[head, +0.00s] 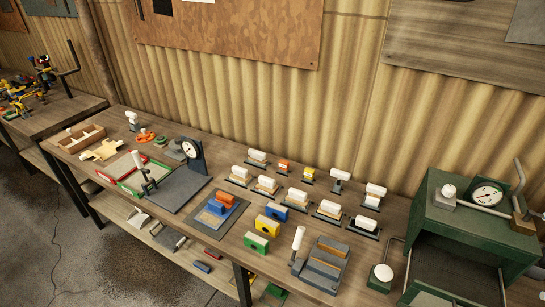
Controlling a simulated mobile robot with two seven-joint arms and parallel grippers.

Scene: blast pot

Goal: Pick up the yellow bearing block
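A yellow block (267,225) with a dark round hole in its front face stands on the wooden workbench (228,255), right of the middle of the head view. A blue block (278,212) stands just behind it and a green block (256,242) just in front, in one slanting row. A smaller yellow piece (308,174) stands further back among white-topped pieces. Neither of my grippers shows in the head view.
A blue and orange fixture (217,213) lies left of the blocks. A grey stepped fixture (322,265) with a white-handled lever (298,240) stands to their right. A dial gauge stand (192,158) is further left. A green cabinet (455,225) stands at the right.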

